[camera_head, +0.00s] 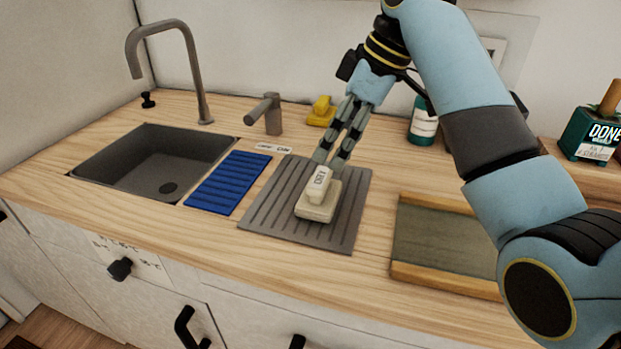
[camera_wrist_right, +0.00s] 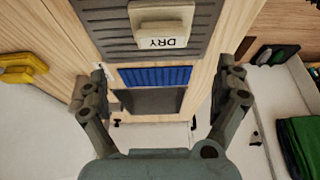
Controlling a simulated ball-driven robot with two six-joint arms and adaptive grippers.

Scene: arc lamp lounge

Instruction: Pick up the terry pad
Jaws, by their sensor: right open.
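The cream pad with a raised grip labelled "DRY" (camera_head: 318,205) looks like the terry pad. It rests on the grey ribbed mat (camera_head: 275,222) in the head view. It also shows at the top of the right wrist view (camera_wrist_right: 165,22), its label upside down. My right gripper (camera_head: 332,158) is open, its fingertips just above and behind the pad's grip in the head view. In the wrist view the spread fingers (camera_wrist_right: 166,82) have nothing between them, and the pad lies beyond them. My left gripper is in neither view.
A blue ribbed mat (camera_head: 228,182) and the sink (camera_head: 150,160) lie to the left. A yellow pad (camera_head: 321,112) and a green bottle (camera_head: 423,122) stand behind. A wood-edged board (camera_head: 440,236) lies right. A green "DONE" box (camera_head: 590,136) stands far right.

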